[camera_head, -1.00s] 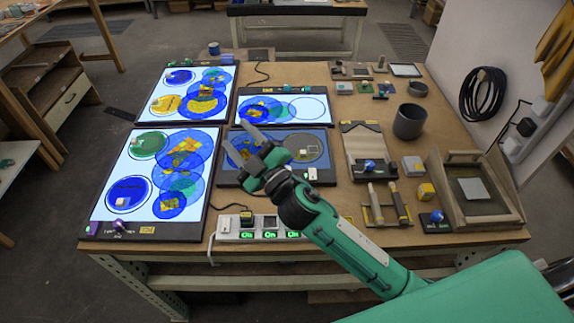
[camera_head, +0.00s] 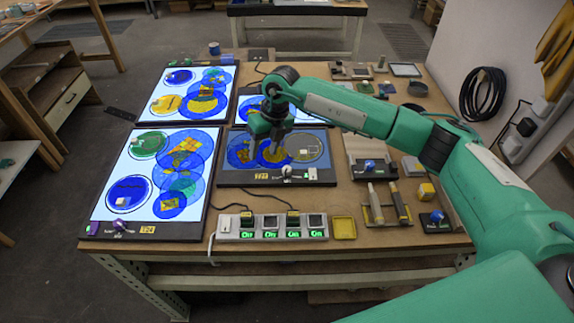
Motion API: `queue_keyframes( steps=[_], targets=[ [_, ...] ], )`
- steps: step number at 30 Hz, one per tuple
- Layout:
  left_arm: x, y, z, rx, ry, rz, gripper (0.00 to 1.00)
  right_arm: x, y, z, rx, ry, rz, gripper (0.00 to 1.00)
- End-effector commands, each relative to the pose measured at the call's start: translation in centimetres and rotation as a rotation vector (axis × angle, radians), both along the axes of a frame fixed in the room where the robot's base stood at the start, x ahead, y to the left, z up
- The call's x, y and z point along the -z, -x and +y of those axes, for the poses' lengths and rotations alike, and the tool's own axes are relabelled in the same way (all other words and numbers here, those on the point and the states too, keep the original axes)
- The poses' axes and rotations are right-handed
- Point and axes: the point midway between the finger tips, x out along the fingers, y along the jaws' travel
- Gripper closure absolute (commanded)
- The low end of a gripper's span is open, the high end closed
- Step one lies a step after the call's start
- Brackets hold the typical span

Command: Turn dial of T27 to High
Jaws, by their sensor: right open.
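A dim light panel (camera_head: 232,172) lies in the middle of the table. It has a yellow tag (camera_head: 262,177) on its front edge, too small to read surely as T27. A pale dial (camera_head: 287,171) sits on that edge, right of the tag; its setting is too small to read. My right gripper (camera_head: 273,143) points down over the panel's picture, behind and slightly left of the dial. It is open, apart from the dial, with nothing seen between its fingers. My left gripper is not in view.
A power strip (camera_head: 270,228) with green On labels lies in front. Tool handles (camera_head: 375,205), a yellow block (camera_head: 426,192) and a blue knob (camera_head: 437,216) are at right.

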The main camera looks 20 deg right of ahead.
Motion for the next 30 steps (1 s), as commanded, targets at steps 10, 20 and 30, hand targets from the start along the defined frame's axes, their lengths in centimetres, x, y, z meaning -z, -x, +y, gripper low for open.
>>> queue_keyframes(
  steps=[10,20,30],
  targets=[
    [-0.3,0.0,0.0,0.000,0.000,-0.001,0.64,-1.5,-2.3,-7.1,0.080,0.274,0.002,0.52],
    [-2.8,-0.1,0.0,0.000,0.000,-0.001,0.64,4.4,-2.2,-7.0,0.079,0.270,0.006,0.52],
    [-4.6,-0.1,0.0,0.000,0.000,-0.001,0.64,10.4,-2.2,-6.9,0.078,0.267,0.002,0.52]
  ],
)
